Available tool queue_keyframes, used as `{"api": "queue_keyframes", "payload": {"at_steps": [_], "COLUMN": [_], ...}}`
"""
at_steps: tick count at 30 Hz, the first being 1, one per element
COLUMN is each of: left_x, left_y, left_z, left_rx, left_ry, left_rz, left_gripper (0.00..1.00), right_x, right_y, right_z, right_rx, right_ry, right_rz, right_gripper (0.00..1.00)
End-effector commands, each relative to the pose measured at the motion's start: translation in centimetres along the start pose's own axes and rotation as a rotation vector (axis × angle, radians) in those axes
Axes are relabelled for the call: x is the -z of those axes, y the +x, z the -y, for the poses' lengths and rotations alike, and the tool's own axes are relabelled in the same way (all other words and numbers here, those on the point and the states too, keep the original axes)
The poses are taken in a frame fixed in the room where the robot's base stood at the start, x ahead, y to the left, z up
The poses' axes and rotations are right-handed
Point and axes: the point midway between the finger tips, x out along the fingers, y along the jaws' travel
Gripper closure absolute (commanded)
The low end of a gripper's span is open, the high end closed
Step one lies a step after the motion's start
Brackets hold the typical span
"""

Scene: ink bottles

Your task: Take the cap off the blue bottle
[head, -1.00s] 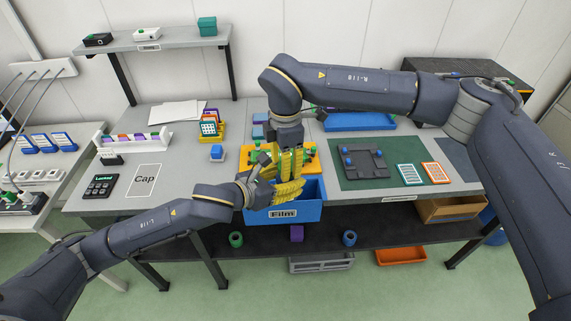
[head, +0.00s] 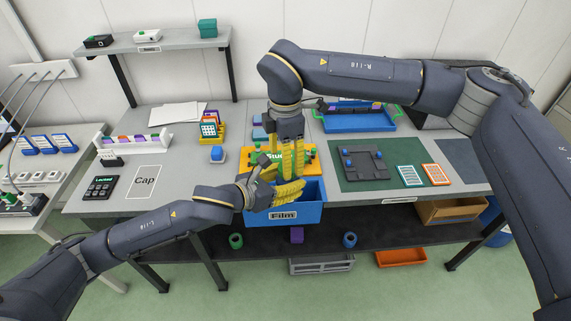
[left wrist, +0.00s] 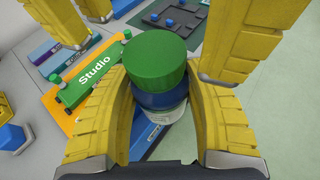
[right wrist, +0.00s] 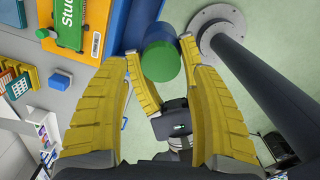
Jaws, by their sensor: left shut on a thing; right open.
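The blue bottle (left wrist: 160,101) stands out in the left wrist view with a round green cap (left wrist: 156,62) on its top. A paler part of the bottle shows below the blue. My left gripper (head: 291,192) is shut on the bottle, its yellow fingers on either side, above the blue Film box (head: 308,214). My right gripper (head: 287,178) is open and points down from above. In the right wrist view the green cap (right wrist: 160,62) faces its fingers and lies between their tips, with a gap showing. In the head view the fingers hide the bottle.
A yellow tray with a green Studio block (left wrist: 92,72) lies just behind the grippers. A green mat (head: 350,178) with a dark grey plate lies to the right. A Cap square (head: 144,182) is free on the left of the table.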

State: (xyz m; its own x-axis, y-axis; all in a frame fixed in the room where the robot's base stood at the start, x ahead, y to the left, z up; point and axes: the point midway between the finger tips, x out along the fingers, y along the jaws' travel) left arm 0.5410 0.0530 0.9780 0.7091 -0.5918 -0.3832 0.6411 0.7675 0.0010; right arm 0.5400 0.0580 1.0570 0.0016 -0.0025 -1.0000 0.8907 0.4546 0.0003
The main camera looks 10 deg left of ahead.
Motion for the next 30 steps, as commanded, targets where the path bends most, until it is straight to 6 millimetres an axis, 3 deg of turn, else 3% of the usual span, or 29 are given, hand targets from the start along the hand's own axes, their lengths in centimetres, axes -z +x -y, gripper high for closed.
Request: {"api": "queue_keyframes", "payload": {"at_steps": [3,7,18,23,30], "left_x": [0.0,0.0,0.0,0.0,0.0], "left_y": [0.0,0.0,0.0,0.0,0.0], "left_z": [0.0,0.0,0.1,0.1,0.1], "left_rx": [0.001,0.001,0.001,0.001,0.001], "left_ry": [0.0,0.0,0.0,0.0,0.0], "left_rz": [0.001,0.001,0.001,0.001,0.001], "left_gripper": [1.0,1.0,1.0,1.0,1.0], "right_x": [0.0,-0.1,-0.6,-0.6,-0.6], "right_y": [-1.3,-2.1,-4.8,-3.7,-0.6], "right_z": [-0.1,-0.1,0.1,0.1,0.1], "right_rx": [-0.003,-0.002,0.001,0.003,0.003], "right_ry": [0.0,0.03,0.274,0.297,0.297], "right_rz": [0.001,0.0,0.001,0.001,0.0], "right_gripper": [0.35,0.43,0.43,0.43,0.43]}}
